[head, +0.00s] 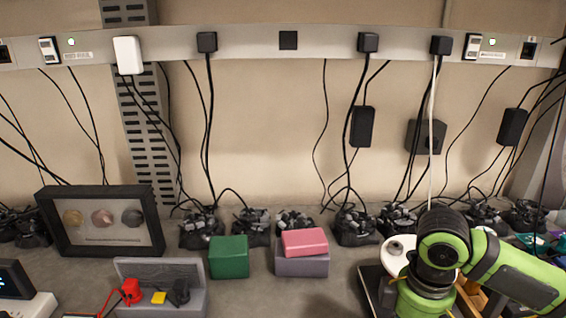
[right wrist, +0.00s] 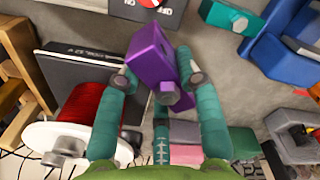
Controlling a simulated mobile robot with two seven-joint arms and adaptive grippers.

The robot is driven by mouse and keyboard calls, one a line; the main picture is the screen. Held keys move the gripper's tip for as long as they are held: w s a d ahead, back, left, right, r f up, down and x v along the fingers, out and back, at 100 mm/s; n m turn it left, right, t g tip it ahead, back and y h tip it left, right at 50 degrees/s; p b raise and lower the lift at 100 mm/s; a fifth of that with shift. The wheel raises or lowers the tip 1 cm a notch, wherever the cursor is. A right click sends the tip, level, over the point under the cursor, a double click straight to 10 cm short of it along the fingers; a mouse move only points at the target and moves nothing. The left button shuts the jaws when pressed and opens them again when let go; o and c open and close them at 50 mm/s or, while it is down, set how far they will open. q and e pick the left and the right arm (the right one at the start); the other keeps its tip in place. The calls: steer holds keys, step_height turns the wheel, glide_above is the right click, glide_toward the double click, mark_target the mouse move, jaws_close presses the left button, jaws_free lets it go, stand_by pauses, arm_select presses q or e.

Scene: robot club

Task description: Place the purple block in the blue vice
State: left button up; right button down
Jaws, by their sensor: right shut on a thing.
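The purple block (right wrist: 150,50) is between the two teal fingers of my right gripper (right wrist: 160,80) in the right wrist view. The gripper is shut on it, and the block is tilted, with a grey hex-shaped piece at its lower end. A blue object (right wrist: 292,62) at the upper right of that view may be the blue vice; it is partly cut off by the frame edge. In the head view my right arm comes in from the right, and its fingers and the purple block are hidden. My left gripper is not in view.
A pink block (head: 305,241) lies on a grey-purple block (head: 302,264) beside a green block (head: 229,257). A red spool (right wrist: 90,108), a dark flat box (right wrist: 85,62) and a grey clamp-like object (right wrist: 292,147) surround my right gripper. A framed display (head: 100,220) stands left.

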steer(key=m, duration=0.2)
steer(key=a+m, duration=0.1)
steer(key=m, duration=0.1)
steer(key=a+f+m, duration=0.1)
steer(key=shift+s+f+m, duration=0.1)
steer(key=shift+s+m, duration=0.3)
steer(key=m, duration=0.2)
steer(key=a+m, duration=0.1)
steer(key=shift+s+a+f+m, duration=0.1)
steer(key=shift+s+f+m, duration=0.2)
steer(key=shift+f+m, duration=0.1)
steer(key=shift+r, duration=0.1)
